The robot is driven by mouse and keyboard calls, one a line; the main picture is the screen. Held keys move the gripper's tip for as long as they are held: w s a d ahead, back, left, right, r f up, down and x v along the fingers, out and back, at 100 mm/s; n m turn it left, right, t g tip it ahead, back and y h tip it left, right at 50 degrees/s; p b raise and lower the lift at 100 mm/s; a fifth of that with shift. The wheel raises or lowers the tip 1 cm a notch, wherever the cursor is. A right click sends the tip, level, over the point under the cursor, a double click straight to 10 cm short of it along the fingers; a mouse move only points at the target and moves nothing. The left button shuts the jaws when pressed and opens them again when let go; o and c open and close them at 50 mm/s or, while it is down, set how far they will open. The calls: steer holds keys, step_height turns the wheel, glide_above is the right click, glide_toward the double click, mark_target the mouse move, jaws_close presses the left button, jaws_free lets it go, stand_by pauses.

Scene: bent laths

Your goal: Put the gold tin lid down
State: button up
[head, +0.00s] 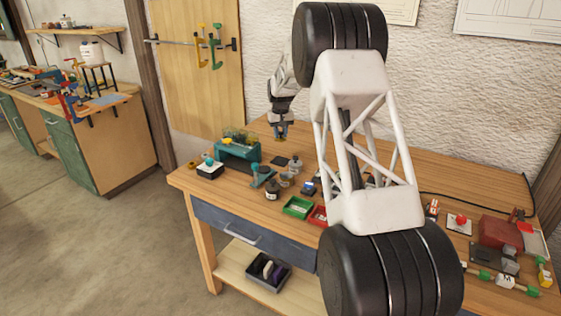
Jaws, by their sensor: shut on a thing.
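My gripper (281,131) is small in the head view, above the back left part of the wooden workbench (262,205). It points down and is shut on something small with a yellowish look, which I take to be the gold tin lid. The lid is too small and too much covered by the fingers to make out its shape or tilt. The gripper is above the bench top, behind the small jars and apart from them.
A teal machine (238,152) stands left of the gripper. Below are a dark jar (272,190), a grey jar (295,165), a green tray (297,207) and a red tray (318,216). A red box (499,232) stands at the right. My arm hides the bench's middle.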

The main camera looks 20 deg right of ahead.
glide_above(280, 161)
steer(key=shift+w+d+f, duration=0.1)
steer(key=shift+f, duration=1.5)
steer(key=shift+w+d+f, duration=0.1)
steer(key=shift+f, duration=1.45)
steer(key=shift+f, duration=0.1)
steer(key=shift+f, duration=1.75)
steer(key=shift+f, duration=0.15)
steer(key=o, duration=0.9)
step_height(280, 161, up, 12)
steer(key=shift+f, duration=0.1)
steer(key=shift+r, duration=0.25)
